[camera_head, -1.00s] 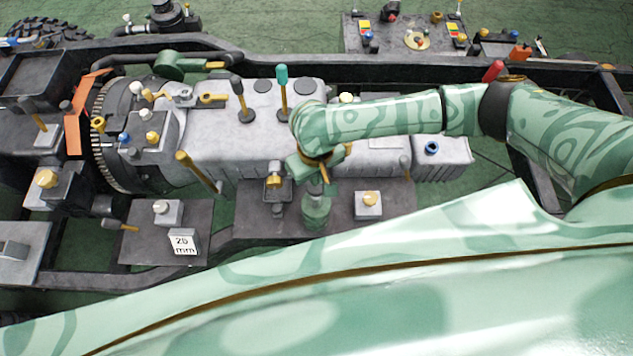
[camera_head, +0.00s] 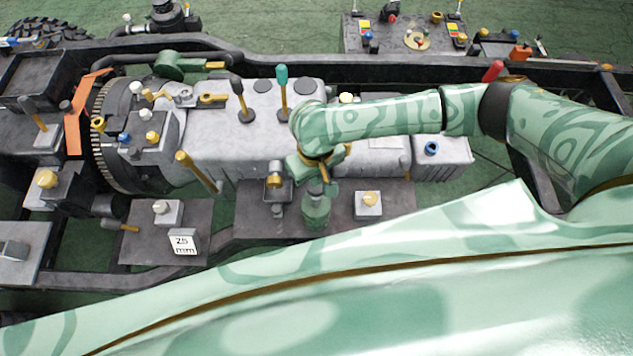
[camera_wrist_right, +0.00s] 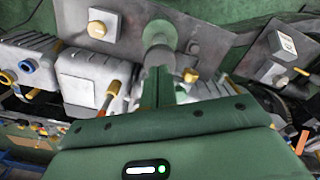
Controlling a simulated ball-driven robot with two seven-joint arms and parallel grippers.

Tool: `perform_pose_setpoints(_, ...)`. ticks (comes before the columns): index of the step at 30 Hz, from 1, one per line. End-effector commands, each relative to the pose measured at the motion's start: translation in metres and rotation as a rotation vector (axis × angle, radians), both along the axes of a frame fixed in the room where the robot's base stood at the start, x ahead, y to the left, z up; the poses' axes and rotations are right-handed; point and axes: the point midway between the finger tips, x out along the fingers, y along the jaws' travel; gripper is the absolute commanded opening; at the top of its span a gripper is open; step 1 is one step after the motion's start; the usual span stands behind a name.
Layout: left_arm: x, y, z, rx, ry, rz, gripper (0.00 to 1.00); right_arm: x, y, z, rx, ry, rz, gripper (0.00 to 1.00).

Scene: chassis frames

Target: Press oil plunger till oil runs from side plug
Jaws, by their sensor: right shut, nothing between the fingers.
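The green translucent oil bottle (camera_head: 316,212) stands upright on the dark plate beside the gearbox (camera_head: 245,140). Its grey plunger top (camera_head: 315,187) is just under my right gripper (camera_head: 318,178). In the wrist view the plunger (camera_wrist_right: 158,57) and bottle (camera_wrist_right: 158,33) lie straight beyond the shut fingers (camera_wrist_right: 160,85). The fingers look to be at or touching the plunger; the exact contact is hidden. A yellow plug (camera_head: 275,181) sits at the gearbox side, left of the bottle, and shows in the wrist view (camera_wrist_right: 191,76). I cannot see any oil running. My left gripper is not in view.
A grey block with a yellow knob (camera_head: 369,203) stands right of the bottle. A white 25 mm block (camera_head: 184,242) is on the left plate. Upright levers, one teal-topped (camera_head: 282,85), rise from the gearbox. The dark chassis rail (camera_head: 430,64) runs behind.

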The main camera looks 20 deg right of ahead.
Motion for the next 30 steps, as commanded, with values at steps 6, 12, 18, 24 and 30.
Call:
perform_pose_setpoints(6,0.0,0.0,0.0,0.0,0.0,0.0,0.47,0.0,0.0,0.0,0.0,0.0,0.0,0.0)
perform_pose_setpoints(12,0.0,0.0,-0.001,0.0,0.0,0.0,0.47,0.0,0.0,-0.003,0.0,0.0,0.0,0.0)
perform_pose_setpoints(18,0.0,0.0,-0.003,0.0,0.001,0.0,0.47,0.0,0.0,-0.011,0.0,0.0,-0.001,0.0)
perform_pose_setpoints(24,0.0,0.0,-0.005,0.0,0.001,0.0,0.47,0.0,0.0,-0.019,0.001,0.001,0.0,0.0)
perform_pose_setpoints(30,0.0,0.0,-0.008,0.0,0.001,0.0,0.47,0.0,0.0,-0.027,0.0,0.0,-0.001,0.0)
